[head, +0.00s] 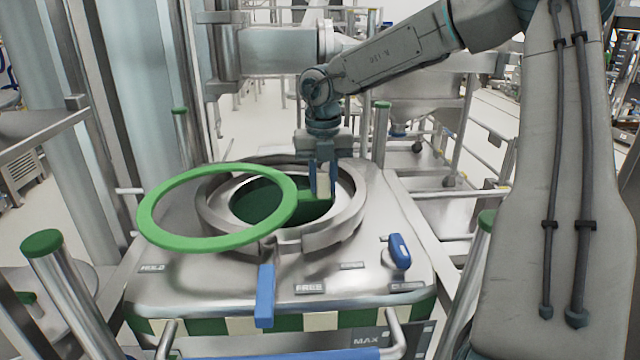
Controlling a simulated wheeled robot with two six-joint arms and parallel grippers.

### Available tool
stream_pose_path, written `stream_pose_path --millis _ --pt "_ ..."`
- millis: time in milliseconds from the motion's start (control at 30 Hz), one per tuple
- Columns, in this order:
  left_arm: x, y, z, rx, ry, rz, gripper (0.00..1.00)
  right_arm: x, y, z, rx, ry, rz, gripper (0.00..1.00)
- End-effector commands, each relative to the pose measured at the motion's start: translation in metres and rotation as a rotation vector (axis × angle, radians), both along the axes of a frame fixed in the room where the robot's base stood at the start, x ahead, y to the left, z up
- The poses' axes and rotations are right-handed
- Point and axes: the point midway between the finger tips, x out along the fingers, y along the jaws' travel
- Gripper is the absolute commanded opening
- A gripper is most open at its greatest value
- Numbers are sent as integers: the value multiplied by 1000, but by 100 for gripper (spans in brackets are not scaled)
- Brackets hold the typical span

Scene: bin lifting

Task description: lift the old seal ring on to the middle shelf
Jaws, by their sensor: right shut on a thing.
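The old seal ring is a flat bright green ring (150,222) in the head view, over the left part of the bin's round opening and lid. My right gripper (321,190) points down over the opening and is shut on the ring at its right end. The ring hangs out to the left of the gripper and appears to be above the metal collar (352,212). The gripper hides part of the grip point. I cannot tell which surface is the middle shelf. My left gripper is out of view.
The steel bin (345,275) has a blue lever (265,295) in front, a blue handle (399,251) at right and green-capped posts (42,243) around it. A metal shelf (40,128) stands at the left edge. Metal racks (440,205) stand to the right.

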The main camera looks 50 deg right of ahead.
Motion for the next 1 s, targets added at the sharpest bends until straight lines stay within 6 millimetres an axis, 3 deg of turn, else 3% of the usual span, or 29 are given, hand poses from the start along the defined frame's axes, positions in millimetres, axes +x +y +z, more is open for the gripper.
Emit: stream_pose_path --millis 467,1000 --pt "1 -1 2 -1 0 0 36 0 -1 2 0 -1 0 0" --pt "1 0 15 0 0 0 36 0 -1 32 0 -1 0 0"
